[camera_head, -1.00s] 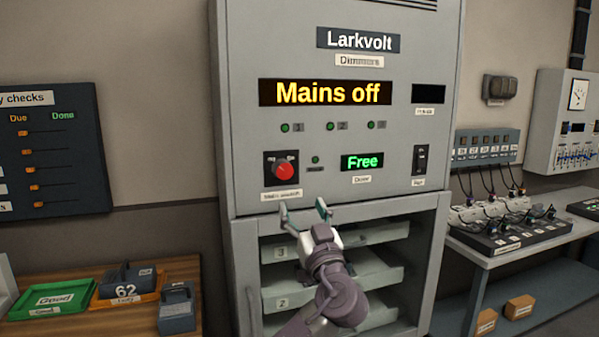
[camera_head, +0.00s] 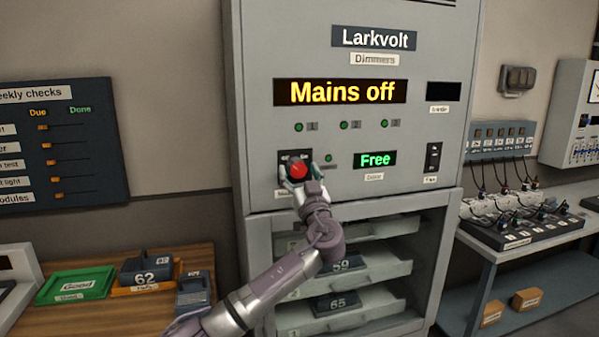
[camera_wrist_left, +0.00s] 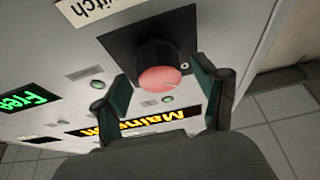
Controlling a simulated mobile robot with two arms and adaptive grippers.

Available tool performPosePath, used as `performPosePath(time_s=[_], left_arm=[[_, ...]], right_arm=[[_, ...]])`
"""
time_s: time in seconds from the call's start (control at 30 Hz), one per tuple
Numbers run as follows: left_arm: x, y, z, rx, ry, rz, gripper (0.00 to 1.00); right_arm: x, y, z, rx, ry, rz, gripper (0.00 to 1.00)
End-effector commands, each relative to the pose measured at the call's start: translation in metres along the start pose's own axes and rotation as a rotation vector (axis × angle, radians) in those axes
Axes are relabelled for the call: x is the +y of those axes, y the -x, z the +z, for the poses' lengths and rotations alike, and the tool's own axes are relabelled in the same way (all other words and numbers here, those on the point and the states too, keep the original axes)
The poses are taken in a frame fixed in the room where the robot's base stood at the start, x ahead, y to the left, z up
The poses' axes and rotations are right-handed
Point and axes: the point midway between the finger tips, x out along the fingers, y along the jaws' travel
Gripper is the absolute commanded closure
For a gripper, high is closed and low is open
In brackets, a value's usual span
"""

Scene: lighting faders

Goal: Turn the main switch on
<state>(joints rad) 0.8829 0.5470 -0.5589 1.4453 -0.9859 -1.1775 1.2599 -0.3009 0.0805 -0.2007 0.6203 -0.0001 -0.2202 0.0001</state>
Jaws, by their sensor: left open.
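The main switch is a round red knob (camera_head: 298,170) on a black plate on the grey Larkvolt dimmer cabinet (camera_head: 250,60). In the left wrist view the knob (camera_wrist_left: 160,78) sits between the spread fingers of my left gripper (camera_wrist_left: 166,100), with a gap on each side. In the head view my left gripper (camera_head: 299,180) is at the knob and covers part of its plate and label. The yellow display (camera_head: 340,92) reads "Mains off". My right gripper does not show.
A green "Free" display (camera_head: 375,160) and a black rocker switch (camera_head: 433,158) are to the right of the knob. Open shelves with modules (camera_head: 345,263) lie below. A wooden table with a green tray (camera_head: 75,287) stands at left, a bench (camera_head: 480,245) at right.

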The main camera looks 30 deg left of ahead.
Motion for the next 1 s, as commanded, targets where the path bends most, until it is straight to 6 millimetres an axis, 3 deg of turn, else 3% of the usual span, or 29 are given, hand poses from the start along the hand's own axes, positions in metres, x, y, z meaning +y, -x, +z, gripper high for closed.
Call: performPosePath(time_s=[0.07,0.43,0.77,1.0], left_arm=[[0.0,0.0,0.0,0.0,0.0,0.0,0.28],[0.0,0.0,0.0,0.0,-0.001,-0.001,0.89],[-0.001,0.002,0.003,0.0,-0.046,0.018,0.89],[-0.002,0.002,0.003,0.001,-0.184,0.075,0.89]], right_arm=[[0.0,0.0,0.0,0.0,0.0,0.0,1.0],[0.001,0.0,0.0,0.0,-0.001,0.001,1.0],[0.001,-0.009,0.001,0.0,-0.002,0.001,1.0],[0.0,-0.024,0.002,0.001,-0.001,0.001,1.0]])
